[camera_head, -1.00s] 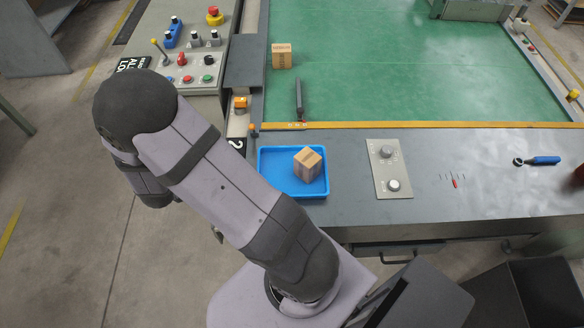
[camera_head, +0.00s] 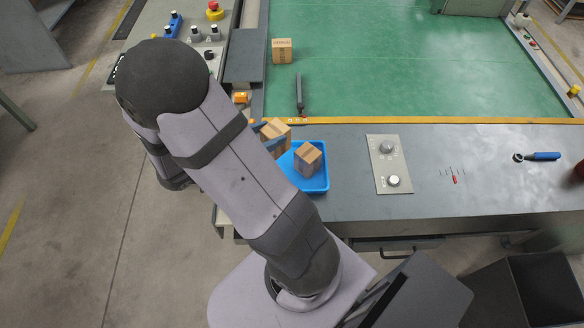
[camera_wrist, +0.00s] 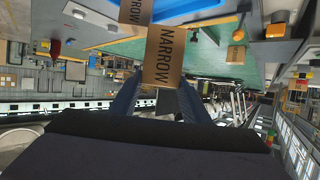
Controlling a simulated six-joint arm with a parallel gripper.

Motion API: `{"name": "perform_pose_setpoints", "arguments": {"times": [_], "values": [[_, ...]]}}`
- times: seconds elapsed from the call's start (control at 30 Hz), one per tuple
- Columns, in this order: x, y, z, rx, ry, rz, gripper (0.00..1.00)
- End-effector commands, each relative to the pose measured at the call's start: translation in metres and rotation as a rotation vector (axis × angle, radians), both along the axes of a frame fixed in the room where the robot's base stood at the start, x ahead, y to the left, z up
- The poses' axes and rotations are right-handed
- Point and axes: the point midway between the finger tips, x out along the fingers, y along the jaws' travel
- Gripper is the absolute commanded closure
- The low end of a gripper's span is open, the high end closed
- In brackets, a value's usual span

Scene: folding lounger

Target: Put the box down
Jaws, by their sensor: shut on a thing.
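My gripper (camera_head: 270,136) is shut on a brown cardboard box (camera_head: 276,130), tilted in the head view. A second brown box (camera_head: 308,159) sits in the tray. My arm hides the tray's left part.
A third brown box (camera_head: 281,50) stands on the green surface (camera_head: 400,70), near a dark handle (camera_head: 299,92). A knob plate (camera_head: 388,165) lies right of the tray, and a blue-handled tool (camera_head: 540,156) farther right.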

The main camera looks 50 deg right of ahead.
Motion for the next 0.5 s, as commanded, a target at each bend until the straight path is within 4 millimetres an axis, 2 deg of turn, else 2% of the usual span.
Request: {"name": "perform_pose_setpoints", "arguments": {"times": [0.17, 0.5], "values": [[0.000, 0.000, -0.007, -0.001, 0.003, 0.004, 0.84], [0.000, 0.000, -0.049, -0.001, 0.003, 0.005, 0.84]]}}
